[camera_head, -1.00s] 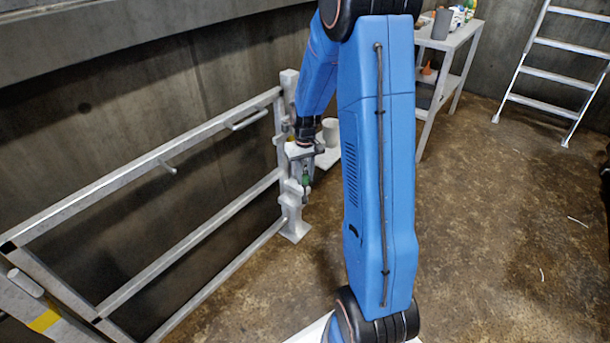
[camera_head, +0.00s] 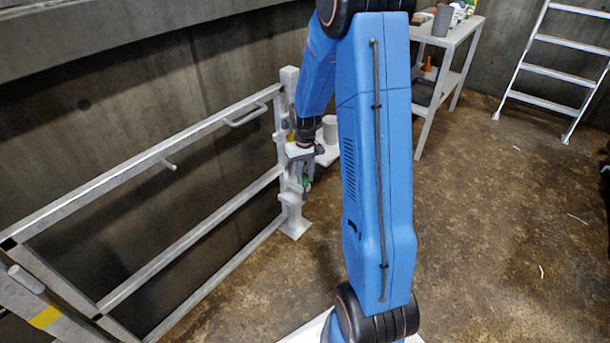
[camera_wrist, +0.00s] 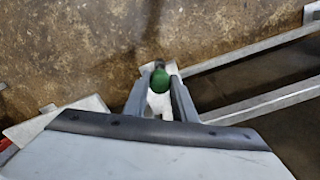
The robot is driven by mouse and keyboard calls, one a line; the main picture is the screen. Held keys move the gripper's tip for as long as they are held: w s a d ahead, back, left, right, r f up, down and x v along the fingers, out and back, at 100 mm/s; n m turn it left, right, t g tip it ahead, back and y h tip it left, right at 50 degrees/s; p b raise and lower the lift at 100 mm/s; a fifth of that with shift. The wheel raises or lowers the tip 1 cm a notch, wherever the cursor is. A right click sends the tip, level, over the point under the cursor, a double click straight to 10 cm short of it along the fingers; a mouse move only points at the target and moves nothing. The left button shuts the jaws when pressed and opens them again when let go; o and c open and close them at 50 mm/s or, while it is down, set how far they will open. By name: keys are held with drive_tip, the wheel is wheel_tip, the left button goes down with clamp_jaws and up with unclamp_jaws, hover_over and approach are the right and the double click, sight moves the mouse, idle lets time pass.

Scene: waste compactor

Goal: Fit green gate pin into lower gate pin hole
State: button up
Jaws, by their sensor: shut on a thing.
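The green gate pin (camera_wrist: 160,80) sits between the two fingers of my gripper (camera_wrist: 159,97) in the wrist view, its round green top facing the camera. My gripper is shut on it. In the head view my gripper (camera_head: 305,180) is small, beside the white gate post (camera_head: 292,215), with a bit of the green pin (camera_head: 304,182) showing. A white part of the post shows just below the pin in the wrist view. The lower gate pin hole is hidden by the gripper and pin, so I cannot tell whether the pin's tip is in it.
The grey metal gate (camera_head: 140,180) runs from the post to the lower left, with a handle (camera_head: 247,115) on its top rail. A table (camera_head: 447,40) with items and a ladder (camera_head: 567,60) stand at the back right. The floor at right is mostly clear.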

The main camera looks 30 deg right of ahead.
sight(305, 185)
drive_tip(key=shift+f, duration=2.5)
idle(0.8)
drive_tip(key=o, duration=1.1)
drive_tip(key=shift+r, duration=0.15)
drive_tip(key=shift+c, duration=0.4)
drive_tip(key=shift+r, duration=3.4)
